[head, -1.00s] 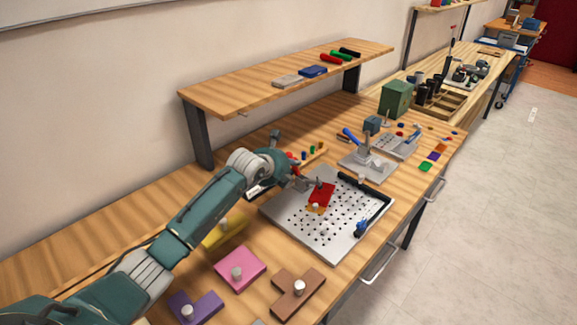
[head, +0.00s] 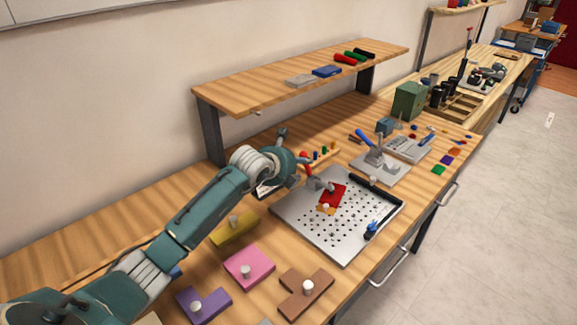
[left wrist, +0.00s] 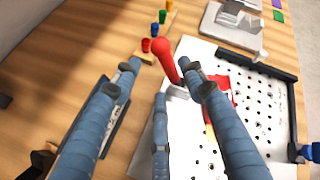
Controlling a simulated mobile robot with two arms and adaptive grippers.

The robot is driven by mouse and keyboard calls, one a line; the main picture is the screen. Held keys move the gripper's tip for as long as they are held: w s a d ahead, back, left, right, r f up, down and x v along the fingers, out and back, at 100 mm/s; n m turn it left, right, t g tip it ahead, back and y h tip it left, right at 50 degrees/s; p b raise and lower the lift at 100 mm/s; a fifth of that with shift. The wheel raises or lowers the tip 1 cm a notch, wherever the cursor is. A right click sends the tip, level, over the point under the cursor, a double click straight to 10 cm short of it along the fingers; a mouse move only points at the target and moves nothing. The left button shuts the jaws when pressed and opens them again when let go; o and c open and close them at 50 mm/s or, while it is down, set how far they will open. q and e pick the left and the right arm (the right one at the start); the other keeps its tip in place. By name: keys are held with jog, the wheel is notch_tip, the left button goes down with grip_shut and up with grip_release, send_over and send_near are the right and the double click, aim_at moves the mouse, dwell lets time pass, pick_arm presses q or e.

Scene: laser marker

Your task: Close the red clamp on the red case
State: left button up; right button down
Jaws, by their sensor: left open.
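The red case (head: 334,193) lies on the perforated metal plate (head: 345,248). It also shows in the left wrist view (left wrist: 221,98), partly hidden by a finger. The red clamp has a red handle (left wrist: 166,60) that stands up, tilted, over a grey metal base at the plate's edge. In the head view the red handle (head: 303,155) is small, beside my gripper. My left gripper (left wrist: 160,75) is open, its fingers spread around the handle's near side. I cannot tell whether they touch it. In the head view my left gripper (head: 309,173) is at the plate's far left edge. My right gripper is out of view.
A black rail (head: 375,190) and a blue-handled clamp (head: 371,229) line the plate's right side. Small coloured pegs (head: 322,153) stand behind it. Yellow (head: 234,228), pink (head: 249,266), purple (head: 203,304) and brown (head: 306,291) knobbed blocks lie in front. A shelf (head: 300,85) stands behind.

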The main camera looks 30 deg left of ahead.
pick_arm(q)
jog(key=v, duration=0.8)
jog(key=shift+s, duration=0.3)
jog(key=shift+r, duration=0.1)
jog(key=shift+c, duration=0.5)
